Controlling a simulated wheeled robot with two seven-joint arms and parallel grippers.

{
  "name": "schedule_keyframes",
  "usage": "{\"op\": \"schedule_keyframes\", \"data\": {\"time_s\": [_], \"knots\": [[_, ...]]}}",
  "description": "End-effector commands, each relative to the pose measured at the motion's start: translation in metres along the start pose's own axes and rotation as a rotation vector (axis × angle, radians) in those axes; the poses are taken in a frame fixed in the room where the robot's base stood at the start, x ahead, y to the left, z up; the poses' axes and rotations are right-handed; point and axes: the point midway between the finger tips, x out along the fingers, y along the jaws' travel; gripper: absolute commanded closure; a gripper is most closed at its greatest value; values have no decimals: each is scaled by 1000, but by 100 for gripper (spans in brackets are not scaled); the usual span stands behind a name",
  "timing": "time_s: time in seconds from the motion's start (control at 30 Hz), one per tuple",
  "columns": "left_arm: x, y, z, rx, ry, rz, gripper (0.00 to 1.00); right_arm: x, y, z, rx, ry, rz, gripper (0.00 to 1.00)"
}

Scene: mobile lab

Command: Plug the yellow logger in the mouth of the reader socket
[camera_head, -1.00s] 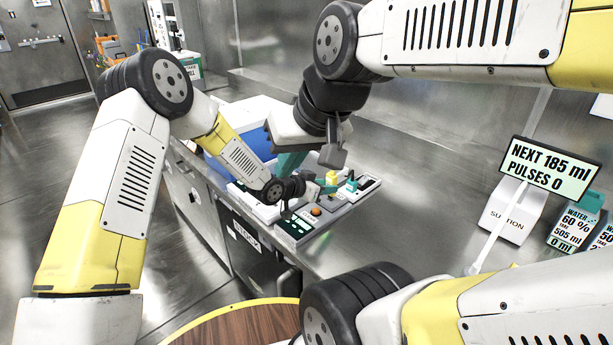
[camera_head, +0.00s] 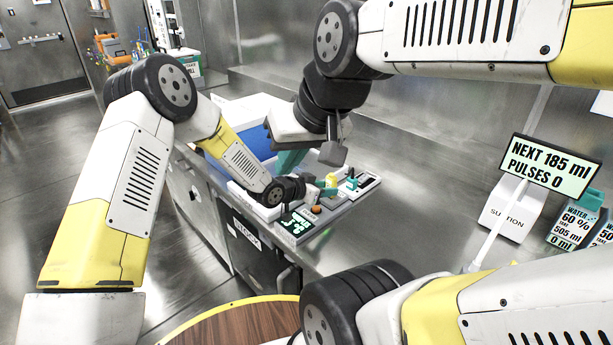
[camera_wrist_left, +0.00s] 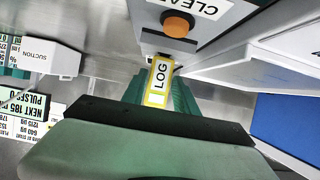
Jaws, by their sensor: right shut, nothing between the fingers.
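The yellow logger (camera_wrist_left: 159,82), labelled LOG, is between the green fingers of my left gripper (camera_wrist_left: 160,98) in the left wrist view. Its far end meets the edge of the reader housing (camera_wrist_left: 152,42), below an orange button (camera_wrist_left: 177,24). The socket mouth is hidden, so I cannot tell how deep the logger sits. In the head view my left gripper (camera_head: 326,190) is low over the device panel, beside the orange button (camera_head: 316,210). My right gripper (camera_head: 290,160) is shut and empty, above and behind it, partly hidden by its own wrist.
A lit display (camera_head: 296,223) is at the panel's near end. A blue-lined bin (camera_head: 258,143) stands behind the panel. A SUCTION box (camera_head: 511,212) and a sign (camera_head: 549,167) stand to the right. The steel bench (camera_head: 410,190) between is clear.

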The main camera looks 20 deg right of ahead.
Motion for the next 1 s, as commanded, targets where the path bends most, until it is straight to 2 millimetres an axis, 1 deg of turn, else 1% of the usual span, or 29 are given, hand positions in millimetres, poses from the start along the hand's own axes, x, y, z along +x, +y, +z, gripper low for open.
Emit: {"op": "schedule_keyframes", "data": {"time_s": [0.03,0.07,0.1,0.37,0.43,0.57,0.8,0.9,1.0], "knots": [[0,0,0,0,0,0,52,0,0,0,0,0,0,100],[0,0,0,0,0,0,46,0,0,0,0,0,0,100],[0,0,0,0,-1,0,44,0,0,0,0,0,0,100],[0,0,0,-1,-1,0,44,0,0,0,0,0,0,100],[-4,0,0,-1,-2,0,44,0,0,0,0,0,0,100],[-21,-1,0,-1,-2,-2,44,0,0,0,0,0,0,100],[-61,-1,0,-1,-1,-1,44,0,0,0,0,0,0,100],[-72,0,0,-2,-1,0,44,0,0,0,0,0,0,100],[-77,0,0,-1,0,-1,44,0,0,0,0,0,0,100]]}}
